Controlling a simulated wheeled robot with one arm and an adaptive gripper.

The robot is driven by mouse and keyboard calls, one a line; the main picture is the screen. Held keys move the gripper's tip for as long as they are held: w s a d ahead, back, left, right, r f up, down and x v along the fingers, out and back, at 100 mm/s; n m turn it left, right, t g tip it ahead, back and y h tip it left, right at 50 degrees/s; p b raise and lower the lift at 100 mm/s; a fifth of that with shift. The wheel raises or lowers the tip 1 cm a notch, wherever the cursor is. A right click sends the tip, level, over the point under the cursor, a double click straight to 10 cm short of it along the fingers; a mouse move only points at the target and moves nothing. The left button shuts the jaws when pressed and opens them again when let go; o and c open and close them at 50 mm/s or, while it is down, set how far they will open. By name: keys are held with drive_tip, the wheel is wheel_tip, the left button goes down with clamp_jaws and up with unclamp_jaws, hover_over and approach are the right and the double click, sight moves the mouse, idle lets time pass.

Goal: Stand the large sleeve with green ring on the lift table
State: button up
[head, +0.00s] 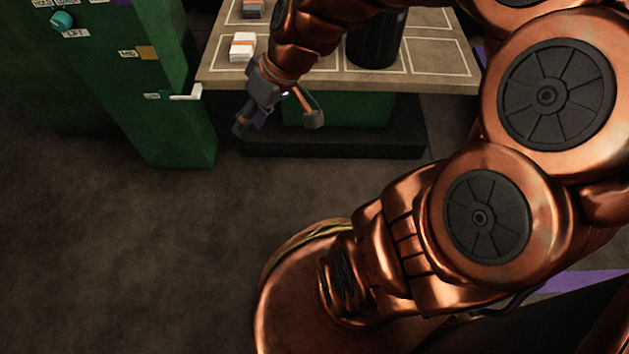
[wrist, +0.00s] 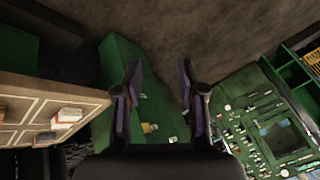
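My gripper (head: 277,124) is open and empty in the head view, in front of the near edge of the table. In the wrist view its two fingers (wrist: 160,80) stand apart with nothing between them. The table (head: 440,78), which appears to be the lift table, has a tan top with white outlined squares, above a green base. A dark ribbed cylinder (head: 375,45) stands on it, partly hidden by my arm at the top. I see no green ring on it and cannot tell whether it is a sleeve.
A green column (head: 165,120) with labels, a knob and a white pointer stands left of the table. A green panel with a screen (wrist: 285,135) is at right in the wrist view. The floor in front is clear.

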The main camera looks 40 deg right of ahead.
drive_tip(key=s+f+m+g+h, duration=0.1)
drive_tip(key=s+g+h, duration=0.1)
drive_tip(key=s, duration=0.7)
drive_tip(key=s+d+f+m+g+h, duration=0.1)
drive_tip(key=s+f+m+g+h, duration=0.1)
drive_tip(key=s, duration=0.7)
drive_tip(key=shift+s+f+g+h, duration=0.15)
drive_tip(key=shift+f+g+h, duration=0.15)
drive_tip(key=shift+g+h, duration=0.55)
drive_tip(key=shift+g+y, duration=0.25)
